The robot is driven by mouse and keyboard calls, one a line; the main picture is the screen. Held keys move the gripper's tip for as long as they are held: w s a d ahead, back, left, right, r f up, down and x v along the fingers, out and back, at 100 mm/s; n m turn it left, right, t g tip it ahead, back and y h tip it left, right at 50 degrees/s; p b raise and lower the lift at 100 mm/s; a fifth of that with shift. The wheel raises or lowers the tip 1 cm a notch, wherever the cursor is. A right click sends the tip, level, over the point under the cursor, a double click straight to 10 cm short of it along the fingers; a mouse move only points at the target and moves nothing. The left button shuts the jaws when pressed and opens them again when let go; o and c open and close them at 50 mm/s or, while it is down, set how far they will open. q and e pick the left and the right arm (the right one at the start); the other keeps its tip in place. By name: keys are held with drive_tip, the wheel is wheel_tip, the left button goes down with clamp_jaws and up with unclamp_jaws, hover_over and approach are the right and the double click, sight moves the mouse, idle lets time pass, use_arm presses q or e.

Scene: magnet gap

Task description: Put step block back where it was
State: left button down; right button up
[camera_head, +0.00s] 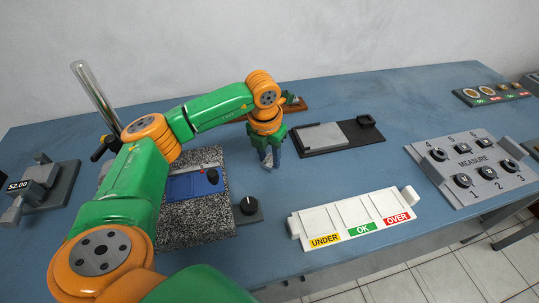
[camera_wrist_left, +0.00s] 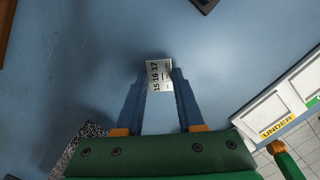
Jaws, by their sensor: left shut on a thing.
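My left gripper (camera_head: 269,157) is over the blue table, to the right of the speckled granite plate. In the left wrist view its two fingers are shut on a small silvery step block (camera_wrist_left: 159,75), one finger at each side. The block's face is marked 15, 16 and 17. In the head view only a small bit of the block shows at the fingertips, and I cannot tell whether it touches the table.
A speckled plate (camera_head: 207,218) with a blue instrument (camera_head: 193,186) stands left of the gripper. A white UNDER/OK/OVER tray (camera_head: 349,211) lies to the right. A dark base with a grey plate (camera_head: 321,137) and a brown wooden piece (camera_head: 296,105) are behind.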

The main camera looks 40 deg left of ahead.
use_arm(q)
drive_tip(key=shift+f, duration=0.3)
drive_tip(key=shift+f, duration=0.15)
drive_tip(key=c, duration=0.5)
unclamp_jaws()
